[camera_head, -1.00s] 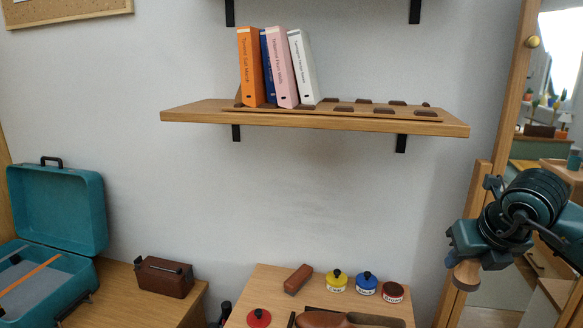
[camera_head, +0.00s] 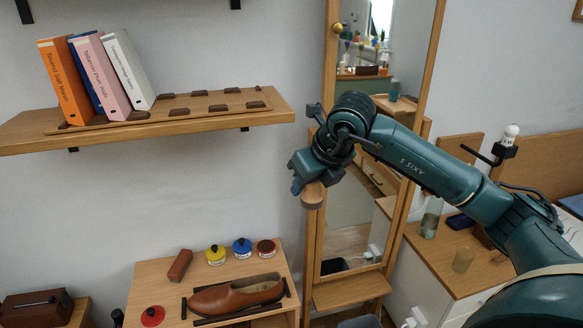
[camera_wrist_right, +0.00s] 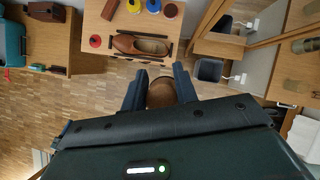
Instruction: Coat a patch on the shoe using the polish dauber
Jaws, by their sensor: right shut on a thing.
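A brown leather shoe (camera_head: 236,296) lies on the small wooden table, toe to the left, between dark rails. It also shows in the right wrist view (camera_wrist_right: 140,45). Behind it stand a yellow tin (camera_head: 216,256), a blue tin (camera_head: 242,248) and a dark red-brown tin (camera_head: 267,249). A red-lidded tin (camera_head: 153,316) is at the left. My right gripper (camera_head: 307,187) is shut on a round wooden piece (camera_wrist_right: 161,92), likely the dauber's handle, above and right of the shoe. The dauber's working end is hidden. My left gripper is not in view.
A brown block (camera_head: 180,265) lies left of the tins. A wall shelf (camera_head: 200,121) with books hangs behind. A wood-framed mirror (camera_head: 385,70) stands close to my right gripper. The space above the shoe looks clear.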

